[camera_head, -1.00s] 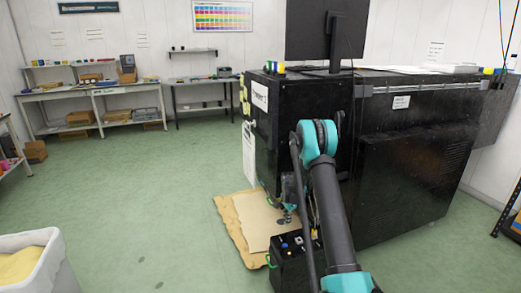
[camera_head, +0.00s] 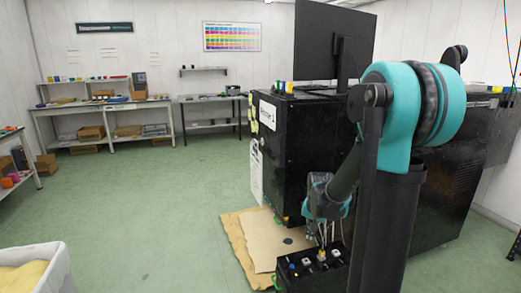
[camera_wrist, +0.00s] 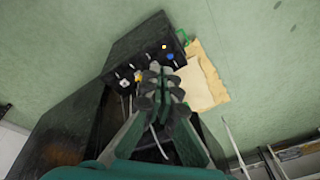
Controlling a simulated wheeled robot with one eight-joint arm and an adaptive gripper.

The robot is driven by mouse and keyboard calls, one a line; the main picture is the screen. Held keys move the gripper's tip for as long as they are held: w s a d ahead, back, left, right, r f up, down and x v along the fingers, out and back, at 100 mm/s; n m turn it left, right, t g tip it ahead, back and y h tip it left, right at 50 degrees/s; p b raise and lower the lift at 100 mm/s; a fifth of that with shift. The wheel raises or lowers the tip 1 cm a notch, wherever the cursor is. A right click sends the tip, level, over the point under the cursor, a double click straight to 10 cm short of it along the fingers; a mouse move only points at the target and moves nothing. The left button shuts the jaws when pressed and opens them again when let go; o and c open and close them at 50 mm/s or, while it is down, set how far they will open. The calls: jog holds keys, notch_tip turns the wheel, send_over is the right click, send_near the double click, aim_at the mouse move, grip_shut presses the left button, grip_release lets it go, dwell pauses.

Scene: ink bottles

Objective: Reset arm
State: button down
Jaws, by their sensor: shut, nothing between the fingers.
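My gripper (camera_head: 322,237) hangs in front of the big black printer cabinet (camera_head: 282,150), just above a low black box with ink bottles and caps on its top (camera_head: 310,274). In the wrist view my gripper (camera_wrist: 160,72) has its fingers together with nothing between them. The black box (camera_wrist: 145,48) lies beyond the fingertips there, with several small white, blue and yellow parts on top. I cannot tell the exact gap between the fingertips and the box.
Brown cardboard (camera_head: 262,240) lies on the green floor beside the box. A white bin (camera_head: 35,270) stands at the lower left. A monitor (camera_head: 335,40) and small bottles stand on the cabinet. Workbenches (camera_head: 105,108) line the back wall. The floor at left is open.

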jog(key=s+n+t, duration=0.1)
jog(key=s+n, duration=0.4)
jog(key=s, duration=1.4)
jog(key=shift+d+f+t, duration=0.25)
jog(key=shift+t, duration=0.05)
jog(key=shift+s, duration=0.1)
